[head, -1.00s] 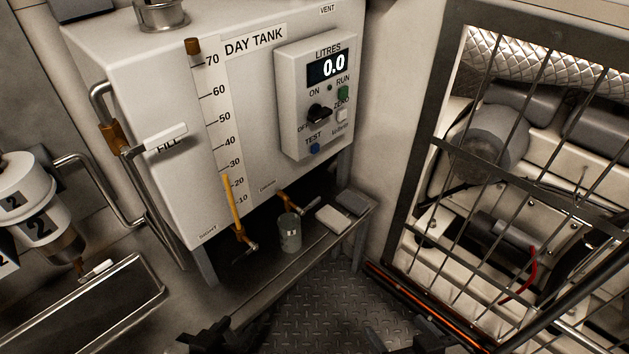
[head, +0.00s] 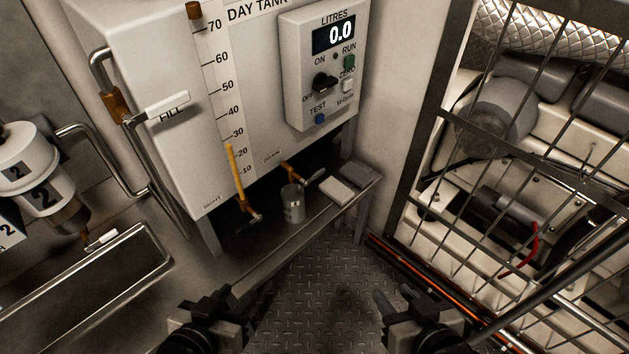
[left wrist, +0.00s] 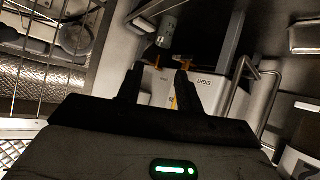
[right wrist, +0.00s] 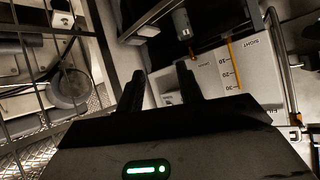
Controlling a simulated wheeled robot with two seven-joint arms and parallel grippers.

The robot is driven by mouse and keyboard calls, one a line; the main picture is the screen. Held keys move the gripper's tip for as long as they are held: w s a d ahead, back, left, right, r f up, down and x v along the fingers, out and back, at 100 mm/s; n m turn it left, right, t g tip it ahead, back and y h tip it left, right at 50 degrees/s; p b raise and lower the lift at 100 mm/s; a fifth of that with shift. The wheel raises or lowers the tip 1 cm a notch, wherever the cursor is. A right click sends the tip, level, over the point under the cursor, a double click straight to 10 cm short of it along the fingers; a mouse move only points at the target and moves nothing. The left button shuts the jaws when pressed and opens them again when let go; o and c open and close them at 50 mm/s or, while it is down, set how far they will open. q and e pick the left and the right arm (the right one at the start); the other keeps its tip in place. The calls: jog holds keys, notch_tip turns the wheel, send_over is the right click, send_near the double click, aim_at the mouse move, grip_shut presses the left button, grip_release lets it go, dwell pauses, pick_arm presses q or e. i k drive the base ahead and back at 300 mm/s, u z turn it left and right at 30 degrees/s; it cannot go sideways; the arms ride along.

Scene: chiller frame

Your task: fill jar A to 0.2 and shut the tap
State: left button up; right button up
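The grey metal jar (head: 292,205) stands upright on the shelf under the day tank, below and close to the drain tap (head: 291,173). I cannot read a letter on it or see its inside. It also shows in the left wrist view (left wrist: 167,30) and the right wrist view (right wrist: 182,24). The drain tap has a brass body and a pale lever pointing right. The litres display (head: 339,34) reads 0.0. My left gripper (head: 240,297) and my right gripper (head: 392,298) are both open and empty, low in front of the shelf and apart from the jar.
The sight tap (head: 250,214) and yellow-filled sight tube (head: 236,172) are left of the jar. Two flat pads (head: 336,189) lie right of it on the shelf (head: 270,243). The barred frame (head: 424,135) bounds the right side. Open floor (head: 325,285) lies between my grippers.

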aim_at(305, 182)
jog(key=u, duration=0.2)
jog(key=k, duration=0.35)
jog(key=z, duration=1)
jog(key=i, duration=0.7)
jog(key=u, duration=1.65)
